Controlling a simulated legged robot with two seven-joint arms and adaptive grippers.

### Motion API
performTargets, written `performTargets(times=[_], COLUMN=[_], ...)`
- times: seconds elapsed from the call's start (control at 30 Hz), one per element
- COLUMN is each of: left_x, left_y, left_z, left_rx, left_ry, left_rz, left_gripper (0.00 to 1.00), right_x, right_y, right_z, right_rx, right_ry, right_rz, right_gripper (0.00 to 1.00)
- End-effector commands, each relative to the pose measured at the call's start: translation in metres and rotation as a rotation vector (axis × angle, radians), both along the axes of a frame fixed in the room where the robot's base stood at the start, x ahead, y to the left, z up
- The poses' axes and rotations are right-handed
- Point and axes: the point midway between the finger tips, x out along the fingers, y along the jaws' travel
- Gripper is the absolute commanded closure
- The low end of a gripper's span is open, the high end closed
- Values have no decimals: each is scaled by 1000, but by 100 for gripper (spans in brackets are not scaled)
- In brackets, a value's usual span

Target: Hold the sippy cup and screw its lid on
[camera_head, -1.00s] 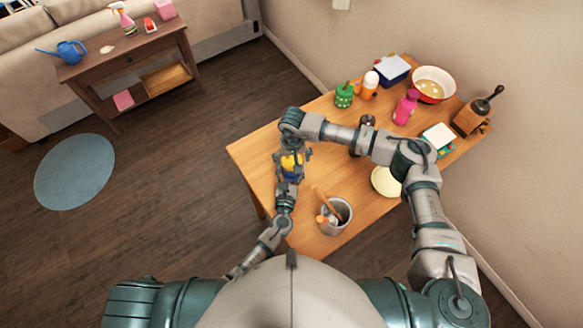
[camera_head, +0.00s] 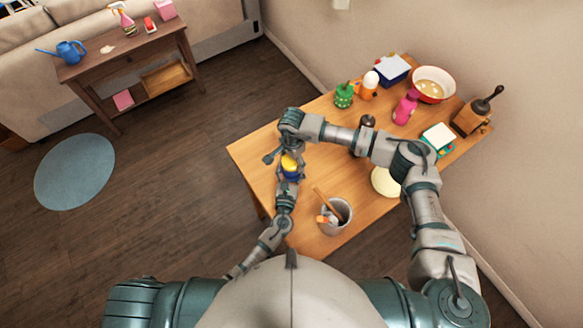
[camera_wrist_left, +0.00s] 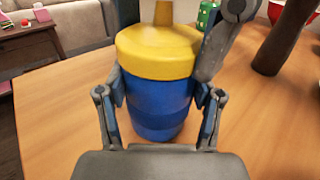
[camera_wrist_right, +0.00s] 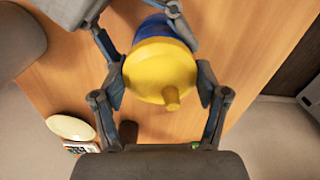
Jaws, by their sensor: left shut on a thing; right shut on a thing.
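The sippy cup is a blue body (camera_wrist_left: 155,108) with a yellow spouted lid (camera_wrist_left: 160,50) resting on top. It stands upright at the table's left side in the head view, where the blue body (camera_head: 291,174) and lid (camera_head: 289,162) are partly covered by my grippers. My left gripper (camera_wrist_left: 160,92) is shut on the blue body from two sides. My right gripper (camera_wrist_right: 162,84) is above and is shut on the yellow lid (camera_wrist_right: 158,68), its fingers on opposite sides. The spout (camera_wrist_right: 172,98) points up between them. The seam's tightness cannot be told.
A metal pot with utensils (camera_head: 335,222) stands close to the right of my left arm. A pale plate (camera_head: 384,181), a pink bottle (camera_head: 406,107), a red-rimmed bowl (camera_head: 433,86) and a grinder (camera_head: 472,117) are farther right. The wooden table (camera_head: 262,130) is bare at the far left.

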Motion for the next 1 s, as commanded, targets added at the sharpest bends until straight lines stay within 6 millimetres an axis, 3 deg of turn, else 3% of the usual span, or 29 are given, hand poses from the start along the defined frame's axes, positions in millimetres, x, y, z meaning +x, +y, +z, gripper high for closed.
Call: performTargets(times=[0.8, 0.9, 1.0], left_x=[2, 2, 2], left_y=[4, 4, 3], left_z=[0, 0, 0], left_rx=[2, 2, 2], left_ry=[-2, -2, -2], left_rz=[9, 8, 8], left_gripper=[100, 100, 100], right_x=[-1, 0, 1], right_y=[1, 1, 1], right_z=[-7, -7, -7], right_rx=[-11, -9, -8], right_ry=[1, 0, -1], right_rz=[-2215, -2404, -2404], right_gripper=[68, 68, 68])
